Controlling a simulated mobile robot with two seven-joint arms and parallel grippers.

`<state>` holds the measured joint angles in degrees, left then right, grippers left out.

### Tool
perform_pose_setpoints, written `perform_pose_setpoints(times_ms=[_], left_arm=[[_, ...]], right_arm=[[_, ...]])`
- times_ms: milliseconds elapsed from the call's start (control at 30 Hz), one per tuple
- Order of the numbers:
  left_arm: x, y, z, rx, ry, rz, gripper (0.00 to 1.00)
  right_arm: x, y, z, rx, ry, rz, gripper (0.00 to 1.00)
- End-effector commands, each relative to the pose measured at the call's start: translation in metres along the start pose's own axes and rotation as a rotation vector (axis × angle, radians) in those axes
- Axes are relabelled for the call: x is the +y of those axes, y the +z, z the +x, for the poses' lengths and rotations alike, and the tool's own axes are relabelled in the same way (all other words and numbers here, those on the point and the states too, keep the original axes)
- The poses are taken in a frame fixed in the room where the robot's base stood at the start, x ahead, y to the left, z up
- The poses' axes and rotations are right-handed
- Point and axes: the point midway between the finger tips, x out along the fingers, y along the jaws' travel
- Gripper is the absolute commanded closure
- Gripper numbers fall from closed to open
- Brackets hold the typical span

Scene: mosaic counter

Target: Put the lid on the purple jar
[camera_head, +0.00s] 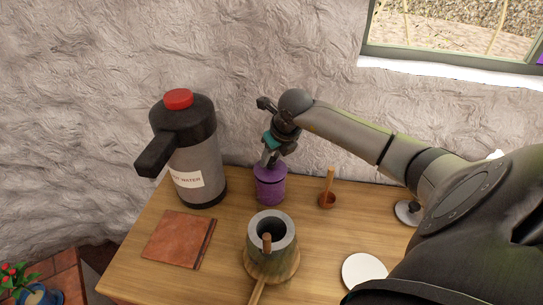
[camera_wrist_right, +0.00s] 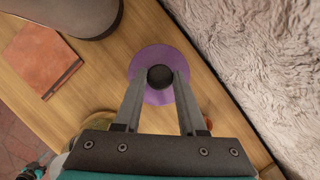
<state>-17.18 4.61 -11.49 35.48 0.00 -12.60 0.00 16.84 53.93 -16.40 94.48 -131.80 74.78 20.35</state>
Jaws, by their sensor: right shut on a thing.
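The purple jar (camera_head: 270,192) stands upright on the wooden counter near the wall. Its purple lid (camera_head: 270,171) is level over the jar's top, lined up with it; I cannot tell if it is fully seated. My right gripper (camera_head: 269,159) is directly above, pointing down and shut on the lid's knob. In the right wrist view the dark round knob (camera_wrist_right: 160,77) is between the fingertips of the right gripper (camera_wrist_right: 161,80), with the purple lid (camera_wrist_right: 153,58) around it. The lid hides the jar from above there.
A large flask (camera_head: 195,160) with a red button stands left of the jar. A brown-red book-like slab (camera_head: 180,238) lies front left. A grey pot (camera_head: 284,229) with a wooden handle is in front. A wooden scoop (camera_head: 328,198) and white disc (camera_head: 363,271) are to the right.

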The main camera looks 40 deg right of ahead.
Motion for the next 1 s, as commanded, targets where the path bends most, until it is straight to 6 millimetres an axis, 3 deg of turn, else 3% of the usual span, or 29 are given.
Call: perform_pose_setpoints(times_ms=[1000], left_arm=[[0.0002,0.0011,0.0072,-0.001,0.000,-0.001,0.49]], right_arm=[[0.0008,-0.0026,0.0072,-0.001,0.001,0.000,1.00]])
